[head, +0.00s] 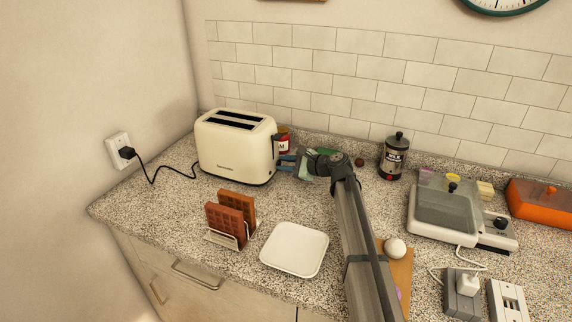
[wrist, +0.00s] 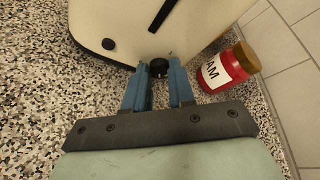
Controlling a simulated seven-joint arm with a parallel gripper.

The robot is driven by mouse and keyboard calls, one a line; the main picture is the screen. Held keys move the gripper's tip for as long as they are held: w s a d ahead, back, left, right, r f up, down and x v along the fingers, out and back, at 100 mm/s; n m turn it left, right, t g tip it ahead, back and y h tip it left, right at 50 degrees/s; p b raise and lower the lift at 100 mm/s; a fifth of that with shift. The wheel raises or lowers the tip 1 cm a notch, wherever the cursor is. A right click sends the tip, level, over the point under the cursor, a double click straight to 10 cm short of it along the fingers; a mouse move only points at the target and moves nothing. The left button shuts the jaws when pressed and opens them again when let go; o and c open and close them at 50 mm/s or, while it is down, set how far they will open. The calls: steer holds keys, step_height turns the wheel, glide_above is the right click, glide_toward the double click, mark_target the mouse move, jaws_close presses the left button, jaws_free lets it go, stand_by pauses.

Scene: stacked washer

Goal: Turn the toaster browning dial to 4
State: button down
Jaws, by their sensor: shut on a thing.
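The cream toaster (head: 232,151) stands at the back left of the counter; its side fills the top of the wrist view (wrist: 205,22). The black browning dial (wrist: 159,68) is low on that side, below a dark vertical slot. My gripper (head: 285,160) is at the toaster's right side. In the wrist view my gripper's blue fingertips (wrist: 160,72) sit either side of the dial and are shut on it. The dial's numbers and setting are too small to read. In the head view the dial is hidden.
A red jam jar (wrist: 223,73) stands close right of my fingers. A waffle rack (head: 232,219) and white plate (head: 294,249) stand in front of the toaster. The toaster's cord (head: 155,176) runs to the left wall socket.

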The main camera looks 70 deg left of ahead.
steer(key=c, duration=0.9)
jaws_free()
steer(key=shift+c, duration=0.2)
steer(key=v, duration=1.3)
steer(key=shift+w+d+r, duration=0.1)
steer(key=shift+w+d, duration=0.1)
steer(key=shift+d, duration=0.1)
steer(key=shift+w, duration=0.1)
